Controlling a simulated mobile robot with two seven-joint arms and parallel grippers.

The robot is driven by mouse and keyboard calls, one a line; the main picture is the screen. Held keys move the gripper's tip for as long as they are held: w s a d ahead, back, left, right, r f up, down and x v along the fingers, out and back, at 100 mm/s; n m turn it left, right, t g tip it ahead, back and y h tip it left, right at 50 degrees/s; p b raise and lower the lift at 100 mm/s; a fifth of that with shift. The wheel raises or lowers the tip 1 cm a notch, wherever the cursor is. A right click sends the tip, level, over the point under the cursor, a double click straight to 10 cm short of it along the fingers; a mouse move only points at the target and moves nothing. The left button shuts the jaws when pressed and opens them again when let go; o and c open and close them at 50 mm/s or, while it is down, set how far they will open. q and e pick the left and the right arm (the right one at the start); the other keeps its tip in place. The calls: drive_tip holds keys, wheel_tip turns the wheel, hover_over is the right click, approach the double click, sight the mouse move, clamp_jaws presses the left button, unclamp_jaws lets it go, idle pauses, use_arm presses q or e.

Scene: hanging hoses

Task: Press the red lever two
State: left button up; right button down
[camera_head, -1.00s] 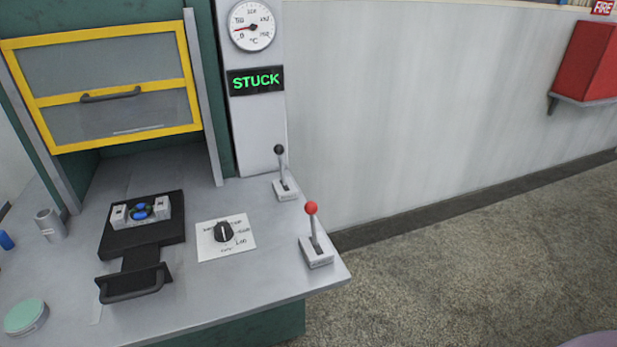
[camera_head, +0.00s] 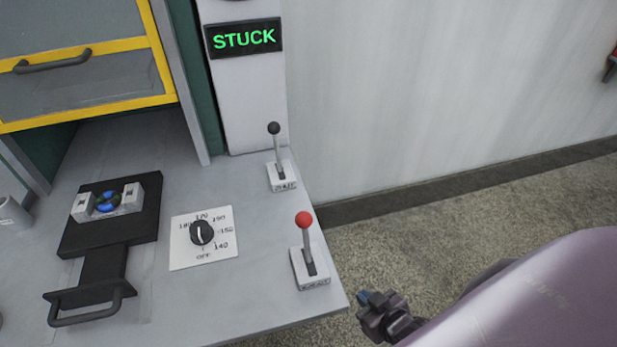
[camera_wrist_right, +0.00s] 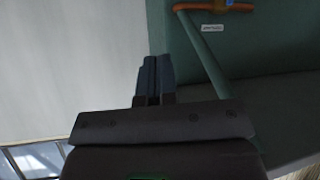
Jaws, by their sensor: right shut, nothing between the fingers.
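The red lever (camera_head: 306,240) stands upright on a light grey base (camera_head: 310,268) at the right front corner of the worktop, its round red knob on top. My right gripper (camera_head: 366,297) is to the right of the lever base, beyond the worktop edge and apart from it. Its dark blue fingers also show in the right wrist view (camera_wrist_right: 151,78), closed together with nothing between them. The lever is not seen in the right wrist view. My left gripper is in neither view.
A black-knobbed lever (camera_head: 277,150) stands behind the red one. A dial plate (camera_head: 185,250), a black sliding tray (camera_head: 90,268) and a yellow-framed door (camera_head: 88,112) are to the left. Open floor (camera_head: 400,225) lies right of the worktop.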

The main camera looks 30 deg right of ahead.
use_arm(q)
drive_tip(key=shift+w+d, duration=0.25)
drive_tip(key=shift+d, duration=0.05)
use_arm(e)
drive_tip(key=shift+w+d, duration=0.25)
drive_tip(key=shift+w, duration=0.1)
drive_tip(key=shift+s, duration=0.1)
